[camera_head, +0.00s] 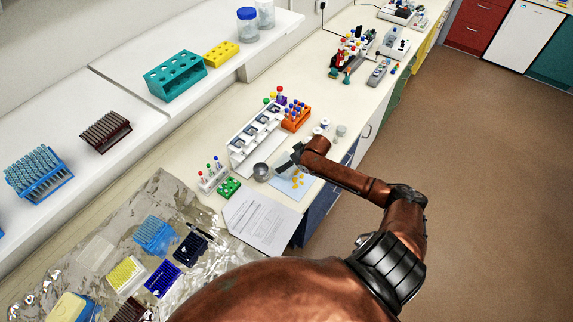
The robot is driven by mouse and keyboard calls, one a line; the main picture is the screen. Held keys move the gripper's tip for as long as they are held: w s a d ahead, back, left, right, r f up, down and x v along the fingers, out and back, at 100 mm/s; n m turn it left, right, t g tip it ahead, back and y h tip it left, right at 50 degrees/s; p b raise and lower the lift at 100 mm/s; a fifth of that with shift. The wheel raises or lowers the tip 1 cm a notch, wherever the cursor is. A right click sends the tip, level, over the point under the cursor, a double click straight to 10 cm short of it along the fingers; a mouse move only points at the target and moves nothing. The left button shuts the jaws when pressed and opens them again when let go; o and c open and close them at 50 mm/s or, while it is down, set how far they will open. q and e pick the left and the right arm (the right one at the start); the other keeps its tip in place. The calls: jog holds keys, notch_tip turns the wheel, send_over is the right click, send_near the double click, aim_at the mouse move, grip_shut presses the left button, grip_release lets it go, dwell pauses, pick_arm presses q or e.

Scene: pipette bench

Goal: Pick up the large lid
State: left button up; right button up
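My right gripper (284,168) is at the end of the copper-coloured arm, low over the front part of the bench. It is small and dark, and I cannot tell whether its fingers are open or shut. A round grey metal-looking cup or bowl (261,172) is just left of it. I cannot tell whether they touch. No thing can be clearly made out as the large lid. A jar with a blue lid (247,14) stands on the upper shelf. Small pale round containers (341,131) stand beyond the arm. My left gripper is not in view.
A light blue sheet with yellow pieces (297,182) lies under the gripper. A white rack (243,148) and an orange tube rack (296,121) stand behind. A printed paper (262,222) lies in front. Foil with tip boxes (157,232) covers the near left bench.

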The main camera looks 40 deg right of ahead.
jog(key=p+x, duration=0.1)
jog(key=x, duration=0.4)
jog(key=shift+w+d+f, duration=0.1)
jog(key=shift+w+f, duration=0.15)
jog(key=shift+w, duration=0.05)
jog(key=shift+s, duration=0.1)
jog(key=shift+c, duration=0.4)
jog(key=c, duration=0.7)
jog(key=shift+r, duration=0.1)
jog(key=shift+c, duration=0.2)
